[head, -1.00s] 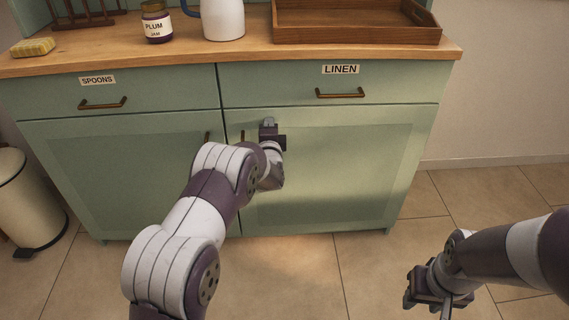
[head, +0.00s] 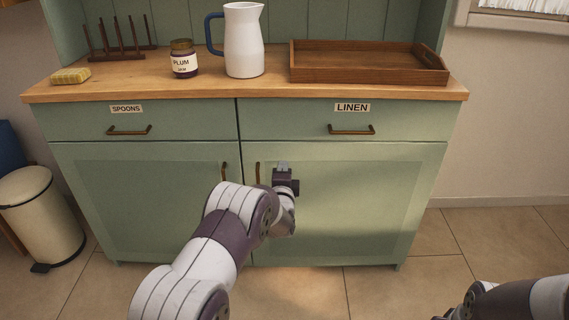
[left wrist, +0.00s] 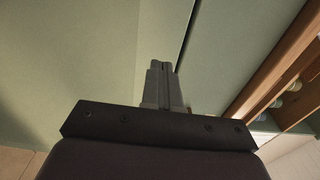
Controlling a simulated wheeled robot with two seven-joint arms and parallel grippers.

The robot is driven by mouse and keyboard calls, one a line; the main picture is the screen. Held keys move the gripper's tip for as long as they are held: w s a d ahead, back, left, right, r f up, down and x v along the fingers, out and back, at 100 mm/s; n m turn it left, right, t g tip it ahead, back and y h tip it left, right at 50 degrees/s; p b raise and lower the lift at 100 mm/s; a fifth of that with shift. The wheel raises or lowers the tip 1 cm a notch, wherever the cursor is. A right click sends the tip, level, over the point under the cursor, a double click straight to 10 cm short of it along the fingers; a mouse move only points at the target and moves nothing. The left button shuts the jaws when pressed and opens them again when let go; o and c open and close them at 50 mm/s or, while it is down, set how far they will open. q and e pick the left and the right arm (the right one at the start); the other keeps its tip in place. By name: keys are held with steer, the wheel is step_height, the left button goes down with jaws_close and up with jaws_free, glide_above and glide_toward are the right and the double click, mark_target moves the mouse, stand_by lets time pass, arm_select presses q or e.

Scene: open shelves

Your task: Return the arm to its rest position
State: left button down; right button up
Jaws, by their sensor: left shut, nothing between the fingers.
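My left gripper (head: 283,170) is in front of the right door (head: 350,205) of the green cabinet, just right of that door's upright handle (head: 258,173). Its fingers are together and empty, which also shows in the left wrist view (left wrist: 163,72). I cannot tell whether the fingertips touch the door.
The SPOONS drawer (head: 75,122), LINEN drawer (head: 290,122) and both doors are shut. On the wooden top (head: 270,88) stand a sponge (head: 70,76), rack (head: 120,52), plum jam jar (head: 183,62), white jug (head: 244,45) and wooden tray (head: 365,74). A bin (head: 42,215) stands left.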

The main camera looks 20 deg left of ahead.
arm_select(q)
steer(key=s+d+f+n+g+h+p, duration=0.1)
steer(key=s+d+f+n+g+h, duration=0.15)
steer(key=s+f+n+g, duration=0.55)
steer(key=s+d+f+n+g+h+p, duration=0.1)
steer(key=s+d+f+g+h, duration=0.2)
steer(key=s, duration=0.8)
steer(key=s+a+r+n+g+y, duration=0.1)
steer(key=s+r+n+g, duration=0.25)
steer(key=s, duration=0.75)
steer(key=s+r+n+g, duration=0.3)
steer(key=s+r, duration=0.1)
steer(key=s, duration=0.6)
step_height(320, 180, up, 36)
steer(key=t+p, duration=0.1)
steer(key=p, duration=3.1)
steer(key=shift+a+f+p, duration=0.15)
steer(key=shift+a+p, duration=0.15)
steer(key=shift+a, duration=0.05)
